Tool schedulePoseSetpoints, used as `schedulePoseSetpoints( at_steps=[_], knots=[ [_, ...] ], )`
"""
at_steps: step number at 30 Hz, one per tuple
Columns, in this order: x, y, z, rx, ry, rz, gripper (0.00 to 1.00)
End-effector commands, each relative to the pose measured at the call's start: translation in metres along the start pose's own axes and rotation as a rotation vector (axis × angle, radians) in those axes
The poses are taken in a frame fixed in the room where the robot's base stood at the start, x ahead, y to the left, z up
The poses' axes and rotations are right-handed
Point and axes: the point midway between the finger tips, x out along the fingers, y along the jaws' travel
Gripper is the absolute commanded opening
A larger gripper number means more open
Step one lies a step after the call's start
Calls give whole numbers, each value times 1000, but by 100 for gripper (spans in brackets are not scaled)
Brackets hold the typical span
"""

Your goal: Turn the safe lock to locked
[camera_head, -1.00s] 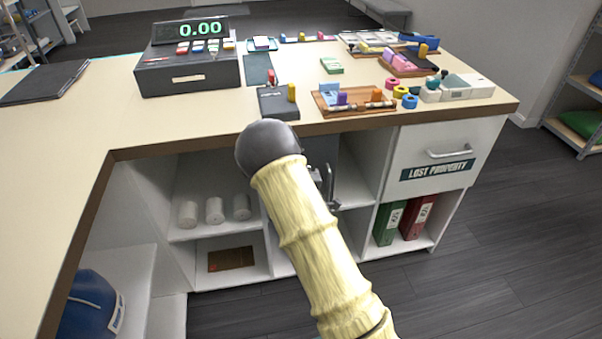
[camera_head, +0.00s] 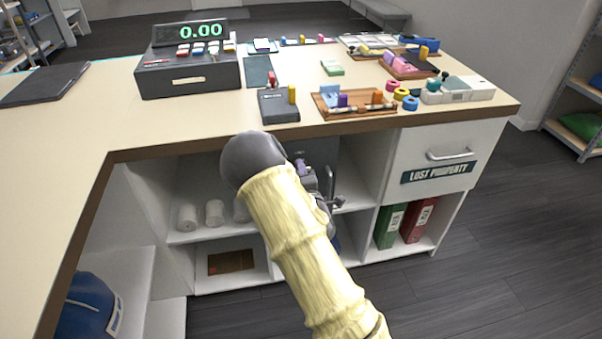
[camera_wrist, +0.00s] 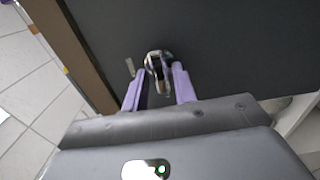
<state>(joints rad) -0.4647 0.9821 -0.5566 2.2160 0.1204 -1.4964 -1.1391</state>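The safe door is a flat dark panel (camera_wrist: 235,45) filling most of the wrist view. A small shiny metal lock piece (camera_wrist: 158,62) stands out from it. My gripper (camera_wrist: 159,74) has two purple fingers spread apart, with the lock piece between and just ahead of their tips. I cannot tell whether either finger touches it. A thin pale metal piece (camera_wrist: 129,67) shows left of the lock. In the head view my arm hides most of the safe (camera_head: 325,152) in the counter's middle bay. My gripper (camera_head: 308,172) is partly hidden there, near a grey metal handle (camera_head: 338,188).
The counter top (camera_head: 200,120) overhangs the bays and carries a cash register (camera_head: 188,72) and small goods. White rolls (camera_head: 214,213) stand on the left shelf. Binders (camera_head: 390,226) sit under the lost property drawer (camera_head: 436,160). The floor on the right is clear.

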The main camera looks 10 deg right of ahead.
Motion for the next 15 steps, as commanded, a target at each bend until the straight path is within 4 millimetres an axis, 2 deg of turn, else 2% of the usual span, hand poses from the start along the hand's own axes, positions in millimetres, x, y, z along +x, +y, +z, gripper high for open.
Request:
schedulePoseSetpoints(
  at_steps=[11, 15],
  knots=[
    [-2, -1, -1, 2, 1, -4, 38],
    [-11, -2, 2, 2, -4, -5, 38]
  ],
)
